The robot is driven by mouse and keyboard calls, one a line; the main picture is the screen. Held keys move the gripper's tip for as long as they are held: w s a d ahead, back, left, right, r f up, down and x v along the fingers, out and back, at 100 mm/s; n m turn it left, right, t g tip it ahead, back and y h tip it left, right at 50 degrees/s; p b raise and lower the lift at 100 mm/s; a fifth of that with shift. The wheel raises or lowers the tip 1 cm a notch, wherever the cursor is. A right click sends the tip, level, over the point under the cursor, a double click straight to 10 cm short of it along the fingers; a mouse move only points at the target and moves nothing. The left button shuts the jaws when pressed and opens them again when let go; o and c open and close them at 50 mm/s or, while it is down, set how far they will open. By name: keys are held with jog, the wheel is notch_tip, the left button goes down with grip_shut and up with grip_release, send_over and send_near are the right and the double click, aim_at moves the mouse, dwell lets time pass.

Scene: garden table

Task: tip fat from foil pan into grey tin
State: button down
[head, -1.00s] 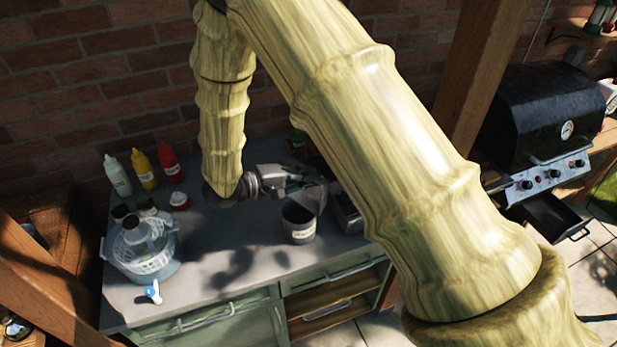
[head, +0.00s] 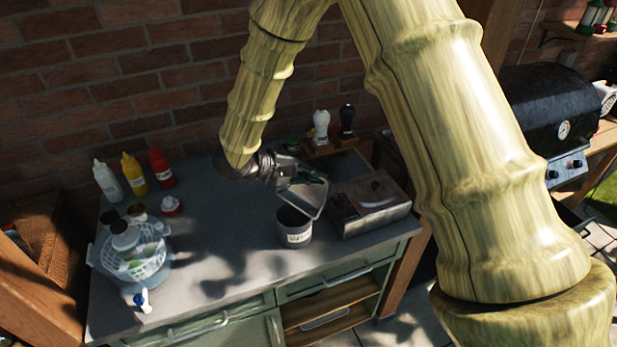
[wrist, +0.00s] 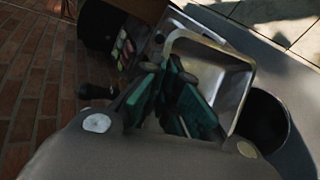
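The shiny foil pan (head: 309,201) is held tilted just above the grey tin (head: 295,236), its lower edge over the tin's mouth. My gripper (head: 282,172) is at the pan's upper left side and is shut on its edge. In the wrist view the gripper's teal fingers (wrist: 172,100) overlap the near side of the foil pan (wrist: 238,78). The grey tin stands upright on the counter, with a white label; its dark mouth (wrist: 263,122) shows beside the pan in the wrist view. I cannot make out any fat.
A metal box with a lid (head: 369,203) stands right of the tin on the grey counter (head: 225,240). Sauce bottles (head: 134,174) and a salad spinner (head: 130,252) are at the left. Shakers (head: 321,127) stand at the back by the brick wall. The front-middle counter is clear.

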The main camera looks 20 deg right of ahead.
jog(key=w+d+f+n+g+y+p, duration=0.2)
jog(key=w+d+f+g+y, duration=0.2)
jog(key=d+y, duration=0.6)
jog(key=shift+w+n+g+y+p, duration=0.4)
jog(key=shift+w+g+y, duration=0.2)
jog(key=shift+w+g, duration=0.15)
dwell(1.3)
dwell(0.5)
